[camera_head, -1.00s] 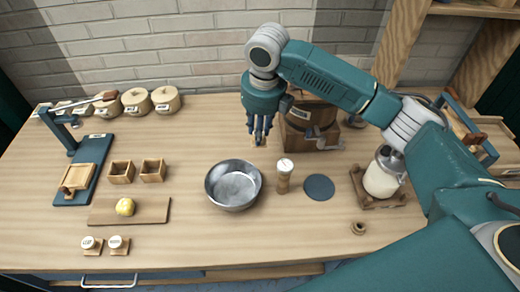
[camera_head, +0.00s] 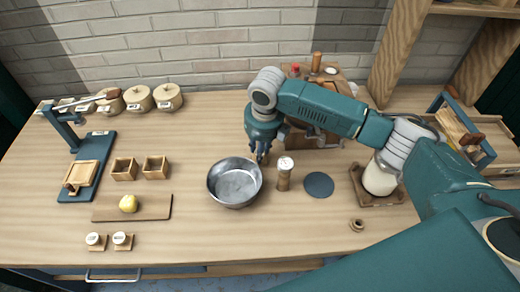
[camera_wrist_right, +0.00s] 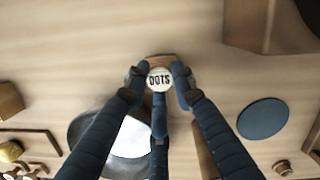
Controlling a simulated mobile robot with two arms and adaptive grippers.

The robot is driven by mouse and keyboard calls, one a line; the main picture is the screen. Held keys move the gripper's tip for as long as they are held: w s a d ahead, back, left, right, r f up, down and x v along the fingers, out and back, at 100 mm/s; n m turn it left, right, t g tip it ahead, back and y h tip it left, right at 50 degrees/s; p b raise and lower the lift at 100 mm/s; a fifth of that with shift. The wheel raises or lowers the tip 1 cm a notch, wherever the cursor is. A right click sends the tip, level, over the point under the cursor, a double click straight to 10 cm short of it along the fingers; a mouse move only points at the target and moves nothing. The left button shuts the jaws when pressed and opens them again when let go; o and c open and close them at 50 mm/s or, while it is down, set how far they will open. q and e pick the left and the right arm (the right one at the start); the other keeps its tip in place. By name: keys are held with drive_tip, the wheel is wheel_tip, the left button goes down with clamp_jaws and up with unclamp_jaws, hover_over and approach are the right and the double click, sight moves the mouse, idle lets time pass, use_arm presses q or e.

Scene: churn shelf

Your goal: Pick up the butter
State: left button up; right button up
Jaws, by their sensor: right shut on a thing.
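The butter, a pale yellow rounded lump (camera_head: 128,203), sits on a flat wooden board (camera_head: 158,207) at the left front of the counter. My right gripper (camera_head: 263,154) is well to the right of the butter, behind the metal bowl (camera_head: 235,182). In the right wrist view its fingers (camera_wrist_right: 159,88) are shut around a small round-topped piece marked "DOTS" (camera_wrist_right: 159,78), with some wood showing behind it. The fingers hide most of this piece. My left gripper is not in view.
A wooden shaker with a white top (camera_head: 284,173) and a dark round mat (camera_head: 319,185) are right of the bowl. Two small wooden boxes (camera_head: 124,169) stand behind the butter's board. Two white-topped pieces (camera_head: 96,240) stand in front. A wooden churn (camera_head: 310,125) is close behind my right gripper.

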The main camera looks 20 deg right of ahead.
sight(263, 163)
drive_tip(key=o, duration=1)
drive_tip(key=shift+f, duration=0.1)
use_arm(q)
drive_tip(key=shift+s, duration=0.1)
use_arm(e)
drive_tip(key=shift+o, duration=0.2)
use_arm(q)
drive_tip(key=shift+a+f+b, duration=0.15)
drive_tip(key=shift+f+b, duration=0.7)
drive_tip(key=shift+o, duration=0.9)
use_arm(e)
wheel_tip(263, 163, up, 12)
drive_tip(key=s, duration=0.1)
drive_tip(key=shift+s, duration=0.4)
